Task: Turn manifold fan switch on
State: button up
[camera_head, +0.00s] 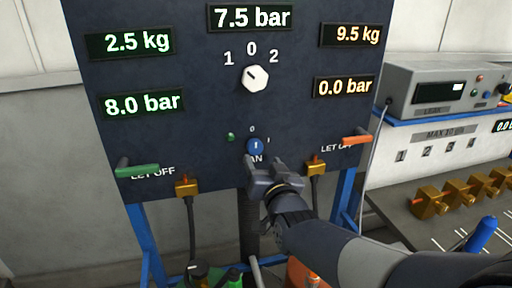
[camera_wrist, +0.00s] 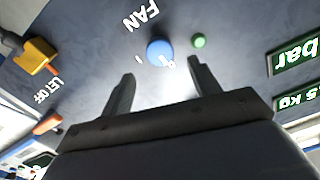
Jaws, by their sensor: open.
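The fan switch is a small blue round knob (camera_head: 255,146) on the lower middle of the dark panel (camera_head: 215,60), with the marks 0 and I around it and a partly hidden FAN label below. A small green lamp (camera_head: 231,136) sits to its left. In the wrist view the knob (camera_wrist: 159,50) shows beyond my fingertips, roughly between them, with the green lamp (camera_wrist: 199,41) beside it. My gripper (camera_head: 264,160) is open and empty, just below and in front of the knob. I cannot tell whether a finger touches the panel.
A green lever (camera_head: 138,170) and an orange lever (camera_head: 356,139) stick out on either side, with brass fittings (camera_head: 187,187) and hoses below. A white selector knob (camera_head: 255,78) is above. A bench with a grey instrument (camera_head: 445,88) stands at the right.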

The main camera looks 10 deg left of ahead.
aim_at(256, 149)
jog(key=shift+p+x, duration=0.65)
jog(key=shift+x, duration=2.85)
jog(key=c, duration=1)
